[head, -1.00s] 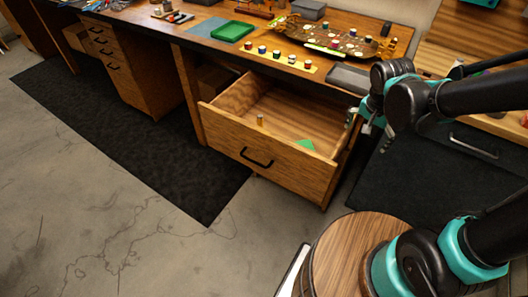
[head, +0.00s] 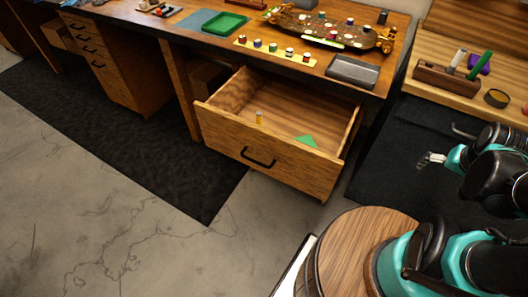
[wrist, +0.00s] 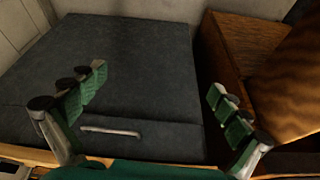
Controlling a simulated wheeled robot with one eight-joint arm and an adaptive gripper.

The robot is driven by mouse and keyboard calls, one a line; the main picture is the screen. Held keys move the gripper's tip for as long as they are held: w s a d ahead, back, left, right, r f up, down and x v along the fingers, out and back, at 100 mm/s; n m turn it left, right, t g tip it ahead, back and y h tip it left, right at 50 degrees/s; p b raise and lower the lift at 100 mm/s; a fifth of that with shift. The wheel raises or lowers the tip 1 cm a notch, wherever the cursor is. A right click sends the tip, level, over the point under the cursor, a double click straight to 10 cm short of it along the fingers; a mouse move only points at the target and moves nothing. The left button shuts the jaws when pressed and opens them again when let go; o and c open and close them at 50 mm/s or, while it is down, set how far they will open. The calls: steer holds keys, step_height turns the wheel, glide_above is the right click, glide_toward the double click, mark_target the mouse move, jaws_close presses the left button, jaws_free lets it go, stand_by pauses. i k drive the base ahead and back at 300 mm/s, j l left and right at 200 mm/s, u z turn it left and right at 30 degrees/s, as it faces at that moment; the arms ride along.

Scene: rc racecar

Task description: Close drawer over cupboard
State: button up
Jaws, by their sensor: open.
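The wooden drawer (head: 255,158) stands pulled out from under the workbench in the head view, with a black handle (head: 258,158) on its front. A small yellow cylinder (head: 259,117) and a green flat piece (head: 306,141) lie inside it. My gripper (head: 430,160) is to the right of the drawer, apart from it, in front of a dark panel. The wrist view shows my gripper (wrist: 158,98) with its green-padded fingers spread wide and nothing between them. Whatever is beneath the drawer is hidden.
A dark grey front (wrist: 130,80) with a metal handle (wrist: 110,131) faces the wrist camera. The workbench (head: 365,95) holds a grey tray (head: 353,71) and a green tray (head: 225,23). A round wooden top (head: 360,245) stands near. The floor before the drawer is clear.

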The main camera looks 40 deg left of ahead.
mark_target(289, 108)
steer(key=k+j+u, duration=0.4)
steer(key=u, duration=0.35)
steer(key=j+u, duration=0.3)
steer(key=u, duration=0.15)
steer(key=k+z, duration=0.1)
steer(key=z, duration=0.25)
